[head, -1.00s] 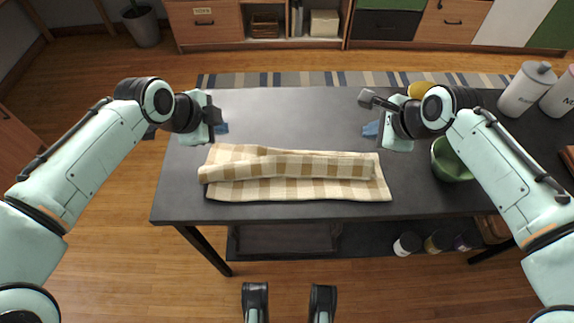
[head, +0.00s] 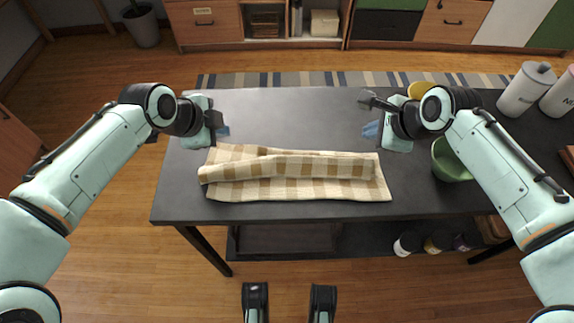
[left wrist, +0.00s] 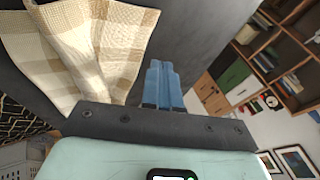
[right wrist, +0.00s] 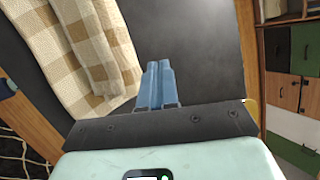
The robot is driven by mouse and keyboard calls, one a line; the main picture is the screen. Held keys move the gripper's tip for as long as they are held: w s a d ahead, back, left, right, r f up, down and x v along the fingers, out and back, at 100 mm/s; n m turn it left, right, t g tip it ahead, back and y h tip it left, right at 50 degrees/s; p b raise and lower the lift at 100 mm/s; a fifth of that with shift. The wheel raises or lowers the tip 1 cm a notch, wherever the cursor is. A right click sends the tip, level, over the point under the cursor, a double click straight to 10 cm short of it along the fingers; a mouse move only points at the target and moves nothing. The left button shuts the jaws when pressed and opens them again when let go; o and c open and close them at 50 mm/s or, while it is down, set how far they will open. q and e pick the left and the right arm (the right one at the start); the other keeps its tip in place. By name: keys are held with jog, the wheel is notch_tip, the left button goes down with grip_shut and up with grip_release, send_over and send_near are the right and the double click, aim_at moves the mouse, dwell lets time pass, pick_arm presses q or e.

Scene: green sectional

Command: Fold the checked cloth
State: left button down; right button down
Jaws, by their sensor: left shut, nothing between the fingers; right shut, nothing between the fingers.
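The beige and white checked cloth (head: 300,188) lies on the dark table (head: 290,120) in the head view. Its far part is folded over toward the near side as a loose, rumpled roll, and a single flat strip shows along the near edge. My left gripper (head: 222,130) is shut and empty, above the table beyond the cloth's left end. My right gripper (head: 371,130) is shut and empty, beyond the cloth's right end. The cloth also shows in the left wrist view (left wrist: 75,40) and the right wrist view (right wrist: 75,50), apart from the blue fingers in both.
A green bowl (head: 450,160) stands at the table's right, near my right arm. White canisters (head: 527,88) and a yellow item (head: 421,90) are at the right back. The table beyond the cloth, between the grippers, is clear.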

jog(key=shift+f, duration=0.35)
pick_arm(q)
jog(key=shift+r, duration=0.1)
